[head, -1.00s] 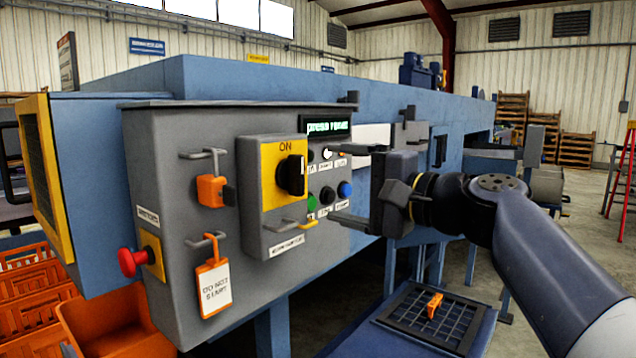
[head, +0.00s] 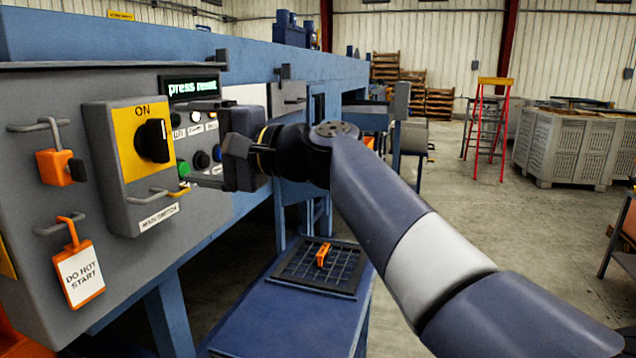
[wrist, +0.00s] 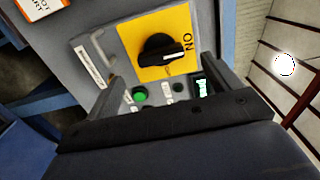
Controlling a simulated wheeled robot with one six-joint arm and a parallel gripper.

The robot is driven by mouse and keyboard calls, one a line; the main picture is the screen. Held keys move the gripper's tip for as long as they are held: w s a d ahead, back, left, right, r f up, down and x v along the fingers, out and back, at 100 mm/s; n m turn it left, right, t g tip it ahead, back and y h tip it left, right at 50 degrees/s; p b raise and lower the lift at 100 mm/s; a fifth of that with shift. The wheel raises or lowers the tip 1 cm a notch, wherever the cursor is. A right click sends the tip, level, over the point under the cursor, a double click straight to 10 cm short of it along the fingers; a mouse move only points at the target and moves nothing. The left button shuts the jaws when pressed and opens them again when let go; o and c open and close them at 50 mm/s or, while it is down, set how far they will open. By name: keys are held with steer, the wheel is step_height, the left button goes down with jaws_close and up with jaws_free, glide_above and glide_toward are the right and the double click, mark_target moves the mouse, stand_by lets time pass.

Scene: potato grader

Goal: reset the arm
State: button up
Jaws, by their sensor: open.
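My gripper (head: 182,143) is open and empty, its fingers pointing at the grey control panel (head: 40,230). It is in front of the buttons right of the main switch box. The black rotary switch (head: 153,141) on its yellow plate marked ON also shows in the wrist view (wrist: 160,52), beyond and between the fingers. A small display (head: 190,87) reads "press reset". A green button (head: 183,168) is partly behind the gripper; it shows in the wrist view (wrist: 139,94). Other buttons are partly hidden by the gripper. I cannot tell whether the fingers touch the panel.
An orange padlock (head: 55,167) and a "DO NOT START" tag (head: 80,275) hang on hooks at the left. A blue table (head: 290,318) below bears a black grid tray (head: 283,275) with an orange item (head: 322,255). The floor at right is open before a red ladder (head: 472,130).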

mark_target(164, 142)
steer(key=x, duration=0.6)
steer(key=shift+a+p, duration=0.1)
steer(key=shift+p, duration=0.2)
steer(key=shift+f, duration=0.1)
